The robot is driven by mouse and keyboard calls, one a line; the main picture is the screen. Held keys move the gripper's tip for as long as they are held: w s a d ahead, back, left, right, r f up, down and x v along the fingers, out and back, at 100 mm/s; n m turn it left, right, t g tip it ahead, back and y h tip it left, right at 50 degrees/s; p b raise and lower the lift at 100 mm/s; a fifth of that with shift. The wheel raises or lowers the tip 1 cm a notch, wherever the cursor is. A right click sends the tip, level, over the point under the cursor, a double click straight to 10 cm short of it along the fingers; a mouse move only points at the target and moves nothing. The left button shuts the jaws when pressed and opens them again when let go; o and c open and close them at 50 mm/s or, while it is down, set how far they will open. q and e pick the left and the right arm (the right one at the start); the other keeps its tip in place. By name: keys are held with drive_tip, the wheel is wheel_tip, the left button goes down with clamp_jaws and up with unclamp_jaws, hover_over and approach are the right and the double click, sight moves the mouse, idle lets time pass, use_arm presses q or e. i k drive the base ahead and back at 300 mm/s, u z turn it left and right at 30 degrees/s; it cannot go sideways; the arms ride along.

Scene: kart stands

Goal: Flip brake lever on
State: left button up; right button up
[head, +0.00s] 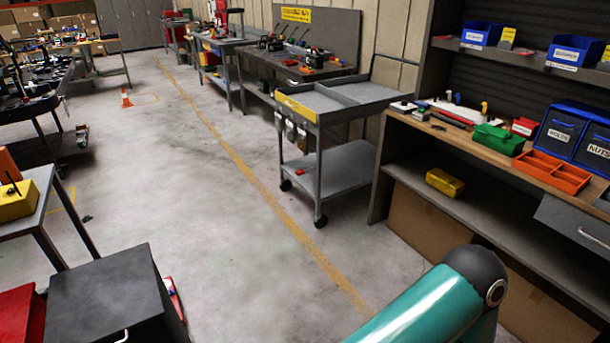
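I cannot make out a brake lever in the head view. Dark kart-like machinery (38,92) on a stand is at the left edge, partly cut off, and too small for me to tell any lever on it. Neither of my grippers is in view. Only a teal link of my own arm with a dark joint shows at the bottom right.
A grey wheeled cart (335,172) stands right of centre, beside a workbench (458,140) with bins. A black cabinet (112,298) and a small table with a yellow box (16,202) are at lower left. The middle floor is clear.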

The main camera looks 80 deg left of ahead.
sight(299, 173)
drive_tip(key=z, duration=0.1)
drive_tip(key=i, duration=0.35)
drive_tip(key=u, duration=3.25)
drive_tip(key=i, duration=1)
drive_tip(key=z, duration=0.45)
drive_tip(key=i, duration=1.4)
drive_tip(key=u, duration=0.15)
